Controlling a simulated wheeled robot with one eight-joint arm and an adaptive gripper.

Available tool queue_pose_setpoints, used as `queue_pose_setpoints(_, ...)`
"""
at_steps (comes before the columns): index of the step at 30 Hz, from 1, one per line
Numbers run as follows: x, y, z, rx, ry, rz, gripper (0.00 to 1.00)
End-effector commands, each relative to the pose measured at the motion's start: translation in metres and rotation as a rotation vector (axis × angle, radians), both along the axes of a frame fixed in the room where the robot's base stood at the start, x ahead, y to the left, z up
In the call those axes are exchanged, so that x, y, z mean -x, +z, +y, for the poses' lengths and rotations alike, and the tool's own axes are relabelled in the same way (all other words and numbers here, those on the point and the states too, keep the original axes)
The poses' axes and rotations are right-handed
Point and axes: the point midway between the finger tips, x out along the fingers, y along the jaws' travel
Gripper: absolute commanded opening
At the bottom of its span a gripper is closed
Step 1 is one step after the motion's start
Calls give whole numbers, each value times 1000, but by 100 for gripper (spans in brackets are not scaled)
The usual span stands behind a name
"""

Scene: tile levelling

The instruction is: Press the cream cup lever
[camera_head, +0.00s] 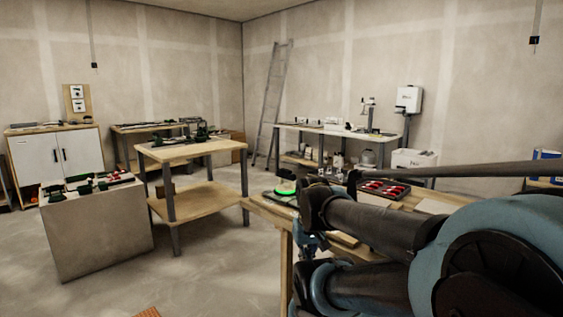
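I cannot make out a cream cup lever in the camera_head view. A workbench (284,213) stands close in front, partly hidden behind my teal and black arm. On it lie a bright green round thing (286,188) near the left end and a dark tray (362,184) holding several red pieces. My arm fills the lower right and reaches over this bench. I cannot make out my gripper's fingers anywhere.
A two-level wooden table (195,154) stands left of centre, with a grey block (97,235) carrying small red and green items nearer left. A white cabinet (54,158), a long back bench (335,131) and a ladder (275,85) are farther off. Floor at lower left is mostly clear.

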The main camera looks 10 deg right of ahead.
Motion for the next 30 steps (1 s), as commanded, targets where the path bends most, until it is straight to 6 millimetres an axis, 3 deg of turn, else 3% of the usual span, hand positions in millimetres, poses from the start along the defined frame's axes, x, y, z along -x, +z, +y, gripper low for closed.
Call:
queue_pose_setpoints(9, 0, 0, 0, 0, 0, 0, 0)
queue_pose_setpoints(11, 6, 6, 0, 0, -3, -10, 0)
queue_pose_setpoints(14, 0, 17, -1, 1, -22, -11, 0)
queue_pose_setpoints(20, -43, 73, -1, 5, -132, -11, 0)
queue_pose_setpoints(30, -148, 180, -4, 11, -382, -24, 0)
